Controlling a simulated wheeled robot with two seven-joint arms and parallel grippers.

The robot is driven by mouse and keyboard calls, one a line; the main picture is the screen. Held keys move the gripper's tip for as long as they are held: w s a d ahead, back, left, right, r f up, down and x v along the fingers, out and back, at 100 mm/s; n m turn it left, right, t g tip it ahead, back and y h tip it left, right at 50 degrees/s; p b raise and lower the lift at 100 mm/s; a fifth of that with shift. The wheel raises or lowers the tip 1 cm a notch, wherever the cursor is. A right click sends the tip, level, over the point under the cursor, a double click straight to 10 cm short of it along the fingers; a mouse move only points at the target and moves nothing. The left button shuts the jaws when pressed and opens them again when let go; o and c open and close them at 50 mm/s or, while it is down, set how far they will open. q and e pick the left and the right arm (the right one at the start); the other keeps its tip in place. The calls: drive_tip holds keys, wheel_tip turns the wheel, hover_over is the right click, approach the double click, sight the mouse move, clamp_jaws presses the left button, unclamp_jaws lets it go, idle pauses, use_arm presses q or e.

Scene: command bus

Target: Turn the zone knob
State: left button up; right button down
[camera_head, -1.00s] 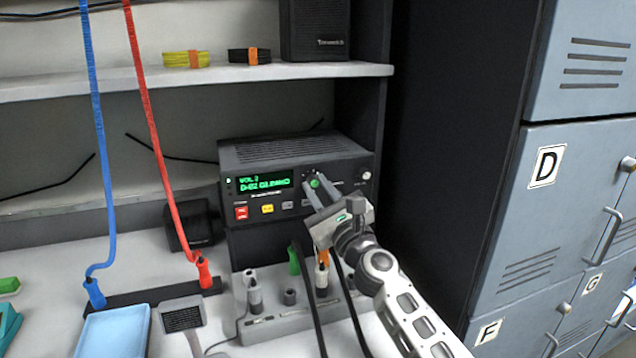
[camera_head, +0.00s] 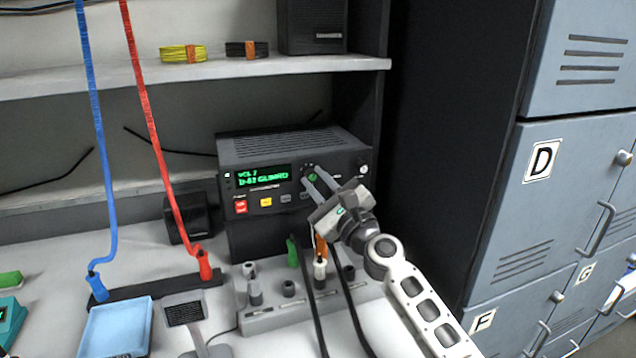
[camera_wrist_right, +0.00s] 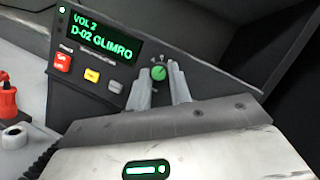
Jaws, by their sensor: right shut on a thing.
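The black radio unit (camera_head: 290,149) stands at the back of the counter, with a green-lit display (camera_head: 263,177). In the right wrist view the display (camera_wrist_right: 105,35) reads "VOL 2" and "D-02 GLIMRO". The round green-faced knob (camera_wrist_right: 158,73) is on the front panel, right of the display; it also shows in the head view (camera_head: 312,177). My right gripper (camera_head: 316,178) has its fingers on either side of the knob, shut on it. The wrist view shows the two fingertips (camera_wrist_right: 160,76) flanking it. Which zone the knob points to is too small to tell. My left gripper is not in view.
Red (camera_head: 240,207) and yellow (camera_head: 266,202) buttons sit left of the knob. Below stands a grey connector block (camera_head: 262,319) with plugs and black cables close under my right arm. Blue (camera_head: 93,150) and red (camera_head: 152,130) cords hang at left. Grey lockers (camera_head: 560,200) stand at right.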

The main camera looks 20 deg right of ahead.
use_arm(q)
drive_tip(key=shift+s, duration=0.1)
use_arm(e)
drive_tip(key=c, duration=1.3)
unclamp_jaws()
drive_tip(key=shift+s, duration=0.1)
use_arm(q)
drive_tip(key=b, duration=0.3)
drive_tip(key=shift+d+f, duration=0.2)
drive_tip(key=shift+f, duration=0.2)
use_arm(e)
drive_tip(key=v, duration=1.6)
